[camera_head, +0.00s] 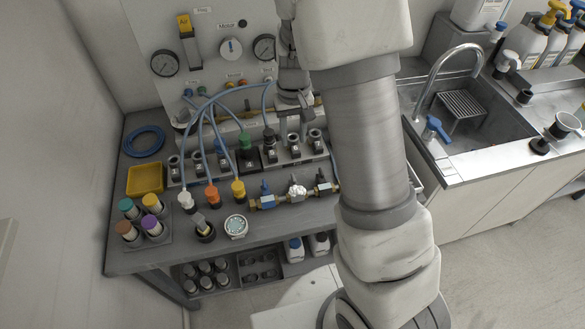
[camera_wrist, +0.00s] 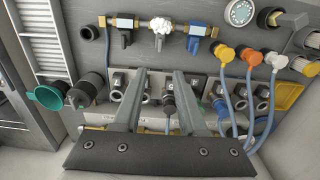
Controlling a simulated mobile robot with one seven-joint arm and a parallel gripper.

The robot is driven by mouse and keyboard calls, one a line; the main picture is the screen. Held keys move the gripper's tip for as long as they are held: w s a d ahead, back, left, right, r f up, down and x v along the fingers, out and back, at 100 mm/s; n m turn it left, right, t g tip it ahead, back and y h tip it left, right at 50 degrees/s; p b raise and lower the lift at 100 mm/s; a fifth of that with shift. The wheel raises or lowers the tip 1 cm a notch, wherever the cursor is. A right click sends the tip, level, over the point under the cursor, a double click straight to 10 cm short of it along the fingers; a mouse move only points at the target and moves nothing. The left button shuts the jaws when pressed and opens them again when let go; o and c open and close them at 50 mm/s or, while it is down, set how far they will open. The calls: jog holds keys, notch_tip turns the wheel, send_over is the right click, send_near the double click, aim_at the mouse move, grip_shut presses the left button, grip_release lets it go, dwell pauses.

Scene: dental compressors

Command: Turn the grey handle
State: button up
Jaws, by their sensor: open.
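The grey handle (camera_wrist: 124,38) is a dark grey lever on a brass valve at one end of a short brass pipe with a white handle (camera_wrist: 160,27) and a blue handle (camera_wrist: 197,30). In the head view the grey handle (camera_head: 320,180) is at the pipe's right end, beside my arm. My gripper (camera_wrist: 160,72) is open, with nothing held between its two fingers. Its fingers point toward the pipe in the wrist view and stop short of it. In the head view my gripper (camera_head: 294,116) is above the back row of fittings, partly hidden by my arm.
A row of dark fittings (camera_head: 294,148) stands behind the pipe. Blue hoses (camera_head: 205,130) run from the gauge panel to white, orange and yellow connectors (camera_head: 211,194). A round gauge (camera_head: 236,226) lies at the bench front. A sink (camera_head: 470,105) is to the right.

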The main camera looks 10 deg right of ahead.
aim_at(293, 177)
notch_tip(293, 177, down, 16)
jog(key=shift+f, duration=0.1)
dwell(0.5)
grip_shut()
